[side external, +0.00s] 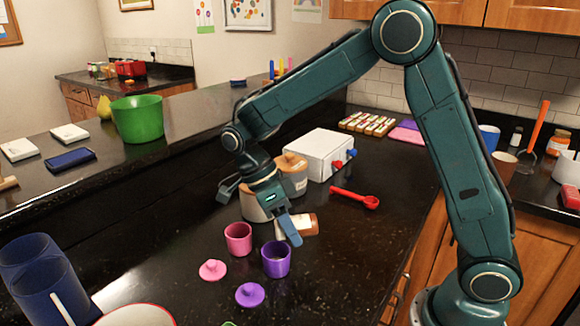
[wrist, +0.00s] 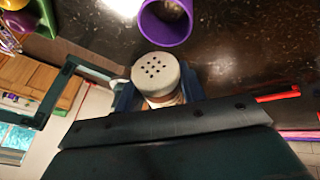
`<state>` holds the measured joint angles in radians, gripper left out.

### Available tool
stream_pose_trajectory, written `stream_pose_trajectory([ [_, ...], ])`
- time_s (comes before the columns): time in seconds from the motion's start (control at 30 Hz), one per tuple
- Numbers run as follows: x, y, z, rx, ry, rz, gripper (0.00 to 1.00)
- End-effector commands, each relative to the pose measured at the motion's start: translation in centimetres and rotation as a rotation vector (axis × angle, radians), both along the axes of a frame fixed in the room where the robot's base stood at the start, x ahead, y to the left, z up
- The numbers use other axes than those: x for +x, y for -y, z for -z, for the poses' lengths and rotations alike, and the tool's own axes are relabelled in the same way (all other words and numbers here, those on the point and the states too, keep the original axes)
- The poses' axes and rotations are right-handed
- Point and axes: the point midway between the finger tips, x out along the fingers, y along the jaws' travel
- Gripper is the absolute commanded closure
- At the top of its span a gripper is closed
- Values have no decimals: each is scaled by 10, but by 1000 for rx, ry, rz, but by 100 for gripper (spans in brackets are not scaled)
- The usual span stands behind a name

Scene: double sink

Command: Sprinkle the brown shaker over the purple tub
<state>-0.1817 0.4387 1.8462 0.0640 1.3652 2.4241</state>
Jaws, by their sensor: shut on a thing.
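The brown shaker (side external: 310,224) lies nearly on its side in the air, with its pale cap toward the left in the side external view. My gripper (side external: 288,229) is shut on it. In the wrist view the perforated pale cap (wrist: 157,72) shows between the blue fingers, and most of the brown body is hidden. The purple tub (side external: 276,262) stands upright and open on the dark counter, just below and in front of the shaker. In the wrist view the tub (wrist: 166,32) is just beyond the cap, with something pale inside.
A pink tub (side external: 238,238) stands left of the purple one. A pink lid (side external: 212,270) and a purple lid (side external: 250,295) lie in front. Wood-topped canisters (side external: 258,206) and a white box (side external: 318,154) stand behind. A red scoop (side external: 355,197) lies to the right. The right front counter is clear.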

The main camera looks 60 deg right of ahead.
Motion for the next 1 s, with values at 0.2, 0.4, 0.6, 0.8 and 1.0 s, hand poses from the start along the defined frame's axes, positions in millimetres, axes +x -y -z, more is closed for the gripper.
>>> stream_pose_trajectory([
  [0.2, 0, 0, 0, -1, -1, 0, 84],
  [0.4, 2, 0, -44, 1, 11, 0, 84],
  [0.6, -1, 0, -18, -1, -9, -1, 84],
  [0.8, 1, 0, -10, 1, 7, -1, 84],
  [1.0, 0, 0, -45, 0, -1, -1, 84],
])
